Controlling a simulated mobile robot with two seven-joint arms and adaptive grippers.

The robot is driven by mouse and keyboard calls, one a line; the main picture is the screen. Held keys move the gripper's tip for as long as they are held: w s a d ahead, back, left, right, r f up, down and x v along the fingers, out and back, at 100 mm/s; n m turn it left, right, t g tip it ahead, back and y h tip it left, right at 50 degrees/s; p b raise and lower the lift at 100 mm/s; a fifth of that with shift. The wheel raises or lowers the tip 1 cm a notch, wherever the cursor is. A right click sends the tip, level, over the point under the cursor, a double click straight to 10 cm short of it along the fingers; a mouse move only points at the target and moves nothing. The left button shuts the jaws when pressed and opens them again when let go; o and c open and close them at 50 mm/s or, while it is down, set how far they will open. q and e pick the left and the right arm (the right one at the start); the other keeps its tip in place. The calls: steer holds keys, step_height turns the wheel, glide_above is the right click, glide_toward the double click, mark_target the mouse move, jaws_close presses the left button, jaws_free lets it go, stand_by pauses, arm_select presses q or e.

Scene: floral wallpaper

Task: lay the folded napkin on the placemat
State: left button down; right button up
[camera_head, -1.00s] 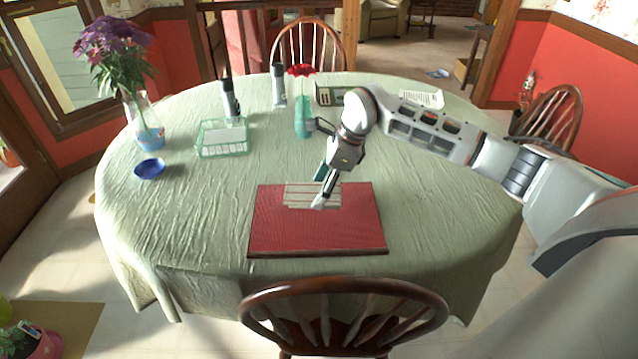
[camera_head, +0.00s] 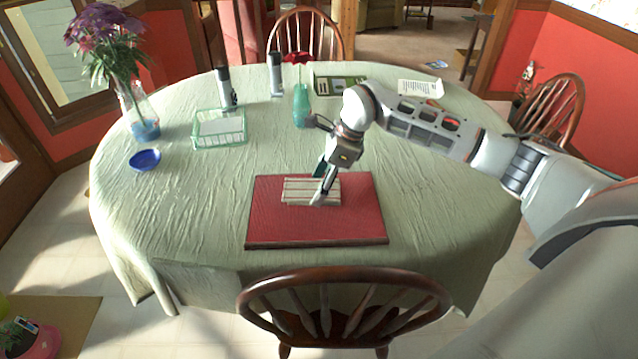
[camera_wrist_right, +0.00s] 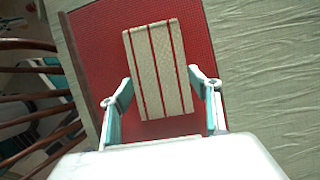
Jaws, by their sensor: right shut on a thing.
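The folded napkin (camera_head: 298,190), cream with thin red stripes, is over the back-middle part of the red placemat (camera_head: 300,228). It looks flat and close to the mat; I cannot tell whether it touches it. My right gripper (camera_head: 321,196) is shut on the napkin, and its fingers hide part of the napkin's right side in the head view. In the right wrist view the napkin (camera_wrist_right: 158,65) reaches out between the two fingers of my right gripper (camera_wrist_right: 160,98), with the placemat (camera_wrist_right: 95,45) around it. My left gripper is not in view.
A blue bowl (camera_head: 145,160), a green basket (camera_head: 219,141) and a flower vase (camera_head: 143,120) stand at the left. A green vase (camera_head: 301,105), dark-topped bottles and papers (camera_head: 420,88) are behind. A wooden chair (camera_head: 345,290) stands in front. The table beside the placemat is clear.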

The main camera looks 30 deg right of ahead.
steer(key=shift+f, duration=0.85)
steer(key=o, duration=1.8)
steer(key=shift+c, duration=0.2)
steer(key=shift+r, duration=0.1)
steer(key=shift+r+p, duration=1.1)
steer(key=shift+r, duration=0.85)
